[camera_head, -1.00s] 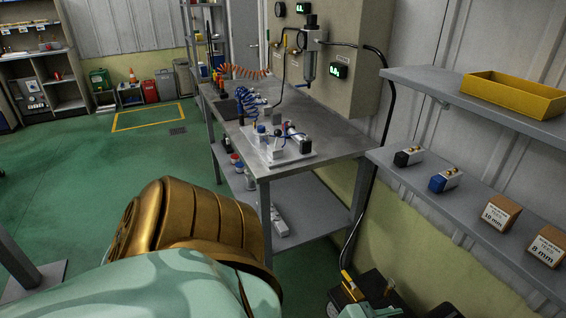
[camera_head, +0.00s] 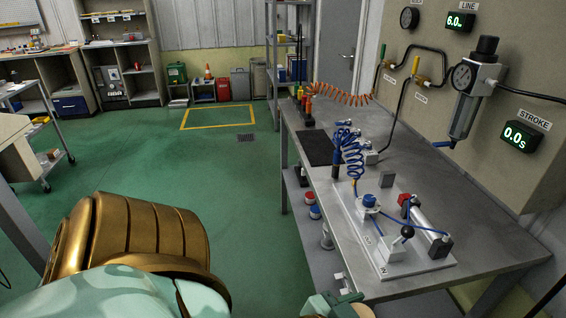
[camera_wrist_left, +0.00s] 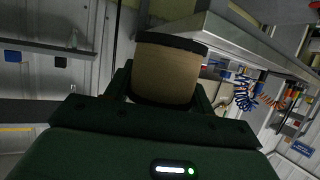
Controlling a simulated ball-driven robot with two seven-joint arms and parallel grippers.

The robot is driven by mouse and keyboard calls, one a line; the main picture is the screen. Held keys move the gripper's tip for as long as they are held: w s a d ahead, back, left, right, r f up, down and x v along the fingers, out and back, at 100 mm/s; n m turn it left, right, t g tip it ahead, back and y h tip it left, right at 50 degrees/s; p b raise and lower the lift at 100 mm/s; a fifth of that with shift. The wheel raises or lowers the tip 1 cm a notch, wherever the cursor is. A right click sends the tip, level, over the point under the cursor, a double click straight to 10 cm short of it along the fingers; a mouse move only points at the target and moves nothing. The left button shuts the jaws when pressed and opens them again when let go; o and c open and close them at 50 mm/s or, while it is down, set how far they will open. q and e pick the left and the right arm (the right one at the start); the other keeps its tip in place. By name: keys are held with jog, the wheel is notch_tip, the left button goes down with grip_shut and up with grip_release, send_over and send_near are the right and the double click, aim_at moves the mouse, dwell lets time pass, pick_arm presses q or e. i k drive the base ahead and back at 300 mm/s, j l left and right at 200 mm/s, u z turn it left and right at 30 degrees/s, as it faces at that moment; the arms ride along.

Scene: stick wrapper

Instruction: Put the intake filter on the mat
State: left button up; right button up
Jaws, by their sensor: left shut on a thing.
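My left gripper (camera_wrist_left: 162,92) is shut on a tan cylinder with dark rims, the intake filter (camera_wrist_left: 165,72), in the left wrist view. The filter is held clear of any surface, near the edge of a table. In the head view a green part of my left gripper (camera_head: 335,304) shows at the bottom edge, by the near side of the workbench; the filter is barely visible there. The dark mat (camera_head: 314,148) lies flat on the workbench, towards its far left part, and looks bare. My right gripper is not in view.
The metal workbench (camera_head: 470,277) carries a white plate (camera_head: 430,262) with pneumatic parts, right of and nearer than the mat. A blue coiled hose (camera_head: 349,155) hangs beside the mat's right side. Colored fittings (camera_head: 307,110) stand behind it. Green floor left of the bench is open.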

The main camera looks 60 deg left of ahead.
aim_at(321, 150)
jog(key=i+j, duration=0.1)
jog(key=j, duration=0.3)
jog(key=i+j, duration=0.15)
jog(key=j, duration=0.2)
jog(key=i+j, duration=0.1)
jog(key=j, duration=0.3)
jog(key=i+j, duration=0.1)
jog(key=j, duration=0.25)
jog(key=i+j, duration=0.15)
jog(key=j, duration=0.25)
jog(key=i+j+u, duration=0.1)
jog(key=j, duration=0.25)
jog(key=i+j, duration=0.15)
jog(key=j, duration=0.25)
